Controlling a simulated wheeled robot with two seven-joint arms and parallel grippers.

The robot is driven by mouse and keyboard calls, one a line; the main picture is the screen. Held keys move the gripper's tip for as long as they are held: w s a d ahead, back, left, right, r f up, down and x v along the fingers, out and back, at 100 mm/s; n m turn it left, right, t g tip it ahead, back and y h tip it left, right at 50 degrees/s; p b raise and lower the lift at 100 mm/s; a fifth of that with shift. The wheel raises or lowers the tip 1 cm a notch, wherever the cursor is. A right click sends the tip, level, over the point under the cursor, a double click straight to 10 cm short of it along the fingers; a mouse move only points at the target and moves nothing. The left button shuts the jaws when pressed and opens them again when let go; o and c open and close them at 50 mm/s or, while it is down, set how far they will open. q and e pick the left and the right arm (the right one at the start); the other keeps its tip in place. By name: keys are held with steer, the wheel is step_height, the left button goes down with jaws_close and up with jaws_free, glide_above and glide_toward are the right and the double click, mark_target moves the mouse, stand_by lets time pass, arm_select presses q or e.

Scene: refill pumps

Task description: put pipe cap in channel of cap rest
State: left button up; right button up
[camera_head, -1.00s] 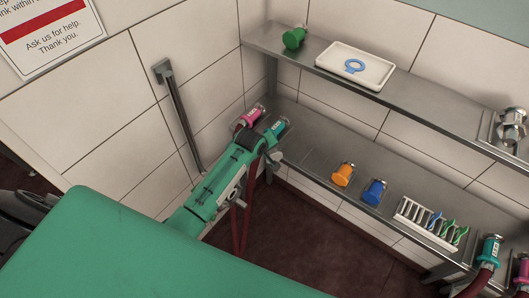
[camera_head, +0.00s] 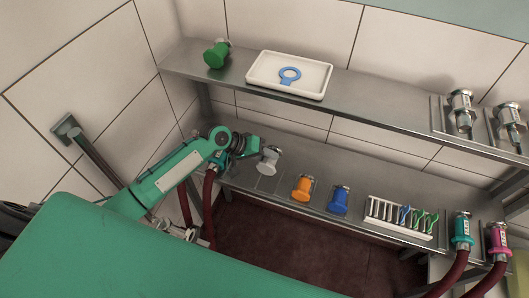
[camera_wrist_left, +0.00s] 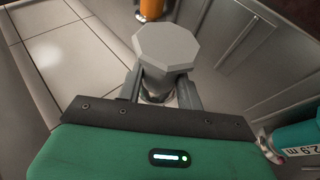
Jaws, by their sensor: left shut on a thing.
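My left gripper (camera_head: 256,150) reaches in from the left over the lower shelf and is shut on a grey pipe cap (camera_head: 269,160). In the left wrist view the cap (camera_wrist_left: 167,47) has a flat octagonal head, with its narrower neck between the two fingers. The cap is just left of the orange cap, above or at the shelf surface; I cannot tell whether it touches. A faint square-edged plate (camera_head: 266,185) lies on the shelf below it. I cannot tell surely which fixture is the cap rest. My right gripper is not in view.
Orange (camera_head: 301,187) and blue (camera_head: 339,200) caps stand to the right, then a white slotted rack (camera_head: 398,226). Teal (camera_head: 462,228) and pink (camera_head: 498,237) hose nozzles are farther right. The upper shelf (camera_head: 360,107) overhangs behind, with a white tray (camera_head: 262,83) and green cap (camera_head: 214,54).

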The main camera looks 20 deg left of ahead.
mark_target(265, 179)
arm_select(q)
steer(key=shift+f+b, duration=0.75)
steer(key=shift+f, duration=0.15)
step_height(265, 179, down, 4)
steer(key=b, duration=0.3)
steer(key=shift+r, duration=0.1)
steer(key=shift+f+b, duration=1.1)
steer(key=shift+f, duration=0.8)
steer(key=shift+f, duration=0.1)
steer(key=o, duration=1.2)
steer(key=shift+s, duration=0.1)
steer(key=shift+a, duration=0.15)
